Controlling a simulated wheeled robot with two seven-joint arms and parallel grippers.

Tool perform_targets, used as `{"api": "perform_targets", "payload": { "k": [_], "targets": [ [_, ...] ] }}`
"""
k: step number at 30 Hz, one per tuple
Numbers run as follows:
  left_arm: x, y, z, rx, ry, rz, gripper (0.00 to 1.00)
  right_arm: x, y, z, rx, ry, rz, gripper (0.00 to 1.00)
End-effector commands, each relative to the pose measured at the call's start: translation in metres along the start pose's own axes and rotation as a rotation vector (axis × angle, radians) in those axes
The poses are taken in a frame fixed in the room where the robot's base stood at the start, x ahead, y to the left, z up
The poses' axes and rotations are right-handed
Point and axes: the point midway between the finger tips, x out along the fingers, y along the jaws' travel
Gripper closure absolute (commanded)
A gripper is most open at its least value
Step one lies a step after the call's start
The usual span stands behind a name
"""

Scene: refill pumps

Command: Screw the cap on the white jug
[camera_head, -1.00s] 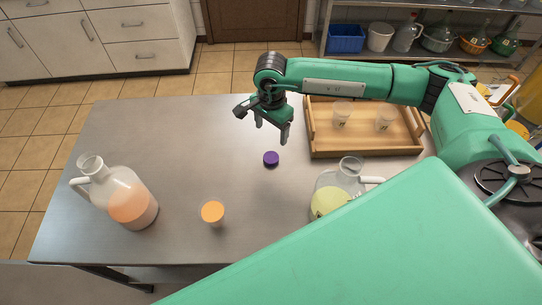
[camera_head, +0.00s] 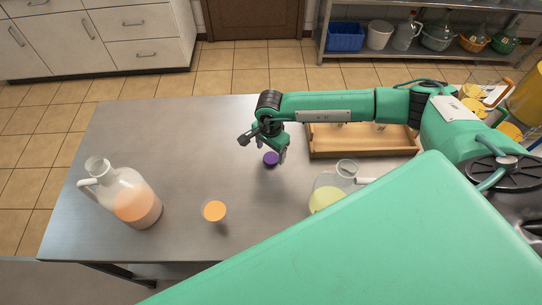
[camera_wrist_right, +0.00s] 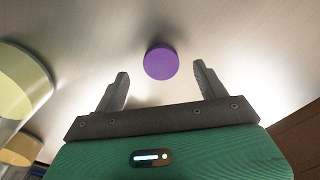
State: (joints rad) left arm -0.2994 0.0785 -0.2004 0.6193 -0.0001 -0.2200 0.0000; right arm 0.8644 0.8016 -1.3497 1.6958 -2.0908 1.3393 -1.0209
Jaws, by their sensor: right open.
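The purple cap (camera_head: 271,159) lies on the metal table, separate from either jug. My right gripper (camera_head: 270,150) is open above it, pointing down. In the right wrist view the cap (camera_wrist_right: 161,62) shows between the two spread fingers and slightly beyond their tips, with clear gaps on both sides. A pale jug (camera_head: 126,195) with a white handle and orange liquid stands upright at the table's left; its mouth is uncapped. A clear jug (camera_head: 330,192) with yellow-green liquid stands right of centre, partly hidden by my arm; its mouth looks open. My left gripper is out of view.
Shelves with tubs stand beyond.

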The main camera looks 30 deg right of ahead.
Motion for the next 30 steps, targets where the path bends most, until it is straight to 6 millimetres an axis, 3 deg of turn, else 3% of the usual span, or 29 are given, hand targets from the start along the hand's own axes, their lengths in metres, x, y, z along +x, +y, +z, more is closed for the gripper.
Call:
{"api": "perform_targets", "payload": {
  "k": [3, 9, 19, 20, 27, 30],
  "targets": [
    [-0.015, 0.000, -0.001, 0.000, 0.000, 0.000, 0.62, 0.012, 0.000, 0.002, 0.001, 0.000, 0.003, 0.27],
    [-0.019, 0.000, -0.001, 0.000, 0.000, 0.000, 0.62, 0.032, -0.001, 0.002, -0.001, -0.001, 0.000, 0.27],
    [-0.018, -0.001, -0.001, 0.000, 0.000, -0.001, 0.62, 0.034, -0.001, 0.002, -0.001, -0.001, -0.001, 0.27],
    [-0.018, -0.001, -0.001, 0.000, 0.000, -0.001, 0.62, 0.034, -0.001, 0.002, -0.001, -0.001, -0.001, 0.29],
    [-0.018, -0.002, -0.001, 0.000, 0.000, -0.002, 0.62, 0.034, -0.001, 0.002, -0.001, -0.001, -0.001, 0.73],
    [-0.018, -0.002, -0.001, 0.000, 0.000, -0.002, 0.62, 0.034, -0.001, 0.002, -0.001, -0.001, -0.001, 0.74]
  ]
}}
